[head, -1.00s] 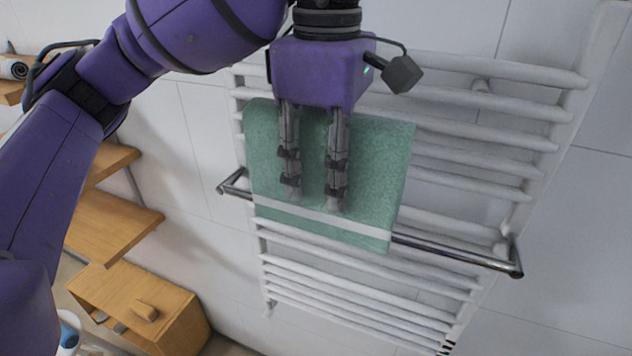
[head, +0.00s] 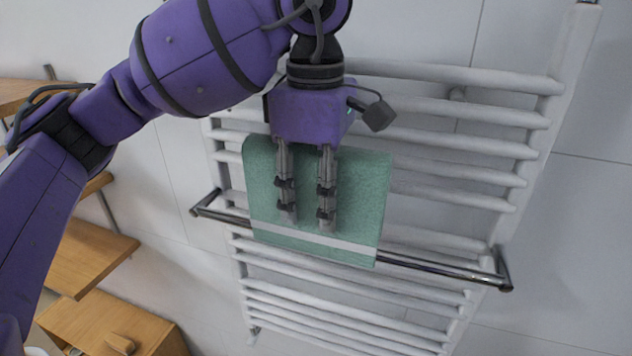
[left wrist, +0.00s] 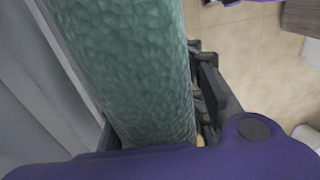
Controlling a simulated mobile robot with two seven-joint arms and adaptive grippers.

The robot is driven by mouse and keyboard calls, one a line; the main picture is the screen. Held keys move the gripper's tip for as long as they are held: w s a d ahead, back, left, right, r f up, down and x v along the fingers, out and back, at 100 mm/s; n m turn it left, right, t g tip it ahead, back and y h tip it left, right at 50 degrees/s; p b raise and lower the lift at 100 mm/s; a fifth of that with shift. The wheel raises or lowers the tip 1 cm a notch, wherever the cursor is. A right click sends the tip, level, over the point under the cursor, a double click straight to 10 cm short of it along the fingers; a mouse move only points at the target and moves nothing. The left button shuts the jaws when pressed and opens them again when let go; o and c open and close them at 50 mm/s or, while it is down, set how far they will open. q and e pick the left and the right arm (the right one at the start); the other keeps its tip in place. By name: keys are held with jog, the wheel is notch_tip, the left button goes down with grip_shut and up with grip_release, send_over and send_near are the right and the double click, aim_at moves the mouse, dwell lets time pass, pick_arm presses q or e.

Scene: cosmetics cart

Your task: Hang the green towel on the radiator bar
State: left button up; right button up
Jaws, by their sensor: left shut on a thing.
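The green towel (head: 358,195) is held upright in front of the white radiator, with a pale stripe near its lower edge. My left gripper (head: 306,222) is shut on the towel, its fingers pointing down over the towel's front face. The chrome radiator bar (head: 430,265) runs across the radiator, and the towel's lower part covers its middle. Whether the towel touches the bar cannot be told. In the left wrist view the towel (left wrist: 130,60) fills the space between the fingers. My right gripper is not in view.
The white radiator (head: 470,120) has several horizontal rungs on a tiled wall. Wooden shelves (head: 95,255) stand at the left, with a wooden cabinet (head: 120,325) below them. The bar's right end bracket (head: 503,268) is uncovered.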

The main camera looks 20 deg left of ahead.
aim_at(315, 227)
pick_arm(q)
notch_tip(315, 227, down, 4)
jog(key=shift+r+b, duration=0.1)
jog(key=shift+b, duration=0.5)
jog(key=shift+f+b, duration=0.35)
jog(key=shift+f, duration=0.5)
notch_tip(315, 227, down, 8)
jog(key=b, duration=0.4)
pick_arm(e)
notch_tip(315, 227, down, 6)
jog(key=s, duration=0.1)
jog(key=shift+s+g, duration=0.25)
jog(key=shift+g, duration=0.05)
pick_arm(q)
jog(key=o, duration=1.3)
jog(key=shift+o, duration=0.2)
jog(key=shift+f, duration=0.1)
